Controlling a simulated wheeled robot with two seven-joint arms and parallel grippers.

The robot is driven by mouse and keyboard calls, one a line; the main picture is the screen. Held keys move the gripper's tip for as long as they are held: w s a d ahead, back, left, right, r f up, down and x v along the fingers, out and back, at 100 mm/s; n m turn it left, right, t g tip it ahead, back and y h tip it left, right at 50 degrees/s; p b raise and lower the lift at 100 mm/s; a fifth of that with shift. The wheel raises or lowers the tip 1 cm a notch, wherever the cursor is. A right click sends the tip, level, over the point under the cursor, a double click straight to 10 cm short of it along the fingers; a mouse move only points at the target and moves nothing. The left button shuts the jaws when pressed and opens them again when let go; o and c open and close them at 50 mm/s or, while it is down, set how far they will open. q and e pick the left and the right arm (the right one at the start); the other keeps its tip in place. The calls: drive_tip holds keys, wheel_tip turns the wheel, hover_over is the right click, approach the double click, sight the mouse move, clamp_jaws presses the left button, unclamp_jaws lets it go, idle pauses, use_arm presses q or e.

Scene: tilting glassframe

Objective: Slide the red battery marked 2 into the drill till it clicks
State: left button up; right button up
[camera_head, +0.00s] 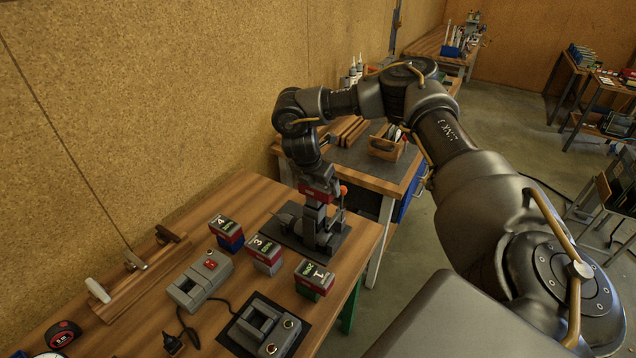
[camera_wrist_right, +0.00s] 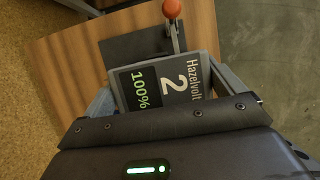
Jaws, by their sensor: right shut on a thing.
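The battery marked 2 (camera_wrist_right: 165,85) shows its grey top label, reading 100%, in the right wrist view. My right gripper (camera_wrist_right: 168,97) is shut on it, with a finger on each side. In the head view, the red side of this battery (camera_head: 318,187) shows below my right wrist. The drill (camera_head: 322,228) stands on a dark mat (camera_head: 290,231) directly beneath it, grip upward. I cannot tell whether the battery is partly in the drill or just above it. An orange knob (camera_head: 343,190) on a lever is beside the battery. My left gripper is not in view.
Batteries marked 4 (camera_head: 227,232), 3 (camera_head: 264,254) and 1 (camera_head: 314,278) stand in front of the mat. A grey charger (camera_head: 199,282) and another charger (camera_head: 264,326) are nearer. A wooden rail (camera_head: 140,278) runs along the left. A second bench (camera_head: 374,178) stands behind.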

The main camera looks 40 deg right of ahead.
sight(318, 195)
drive_tip(key=shift+f+b, duration=1.2)
drive_tip(key=shift+f, duration=1.1)
drive_tip(key=o, duration=0.8)
drive_tip(key=b+v, duration=0.1)
drive_tip(key=v, duration=1)
drive_tip(key=shift+f, duration=0.1)
